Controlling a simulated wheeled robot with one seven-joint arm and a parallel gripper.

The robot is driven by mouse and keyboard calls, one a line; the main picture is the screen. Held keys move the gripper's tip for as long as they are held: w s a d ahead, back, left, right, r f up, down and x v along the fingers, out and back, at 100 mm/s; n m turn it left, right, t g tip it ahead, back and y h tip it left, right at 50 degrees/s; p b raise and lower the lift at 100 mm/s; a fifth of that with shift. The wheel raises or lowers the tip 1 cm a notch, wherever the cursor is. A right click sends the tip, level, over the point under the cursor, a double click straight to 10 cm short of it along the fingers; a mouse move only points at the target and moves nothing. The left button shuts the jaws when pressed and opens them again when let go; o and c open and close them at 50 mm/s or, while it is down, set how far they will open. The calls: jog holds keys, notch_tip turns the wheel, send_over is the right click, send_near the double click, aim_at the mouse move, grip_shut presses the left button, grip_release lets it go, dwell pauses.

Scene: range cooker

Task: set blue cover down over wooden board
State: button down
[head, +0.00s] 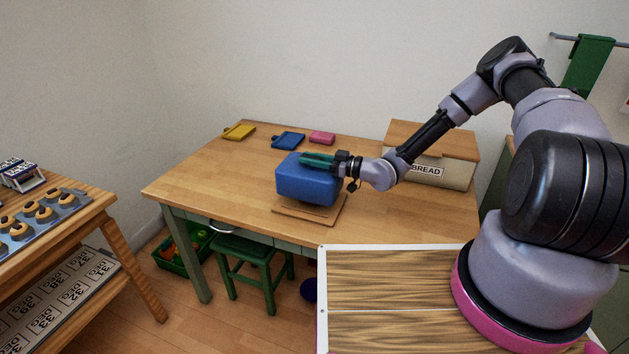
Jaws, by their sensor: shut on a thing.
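The blue cover (305,184) is a box-like blue piece over the wooden board (328,213) on the table. My gripper (318,161) comes in from the right and is shut on the top of the cover. The cover hides most of the board; the board's front and right edges show. I cannot tell whether the cover touches the board or hangs just above it.
A bread box (438,171) stands at the table's back right. The table's left part is clear. A green stool (250,255) stands below.

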jog(key=shift+f, duration=2.55)
jog(key=c, duration=0.6)
grip_release()
jog(key=shift+f, duration=0.15)
jog(key=shift+c, duration=0.2)
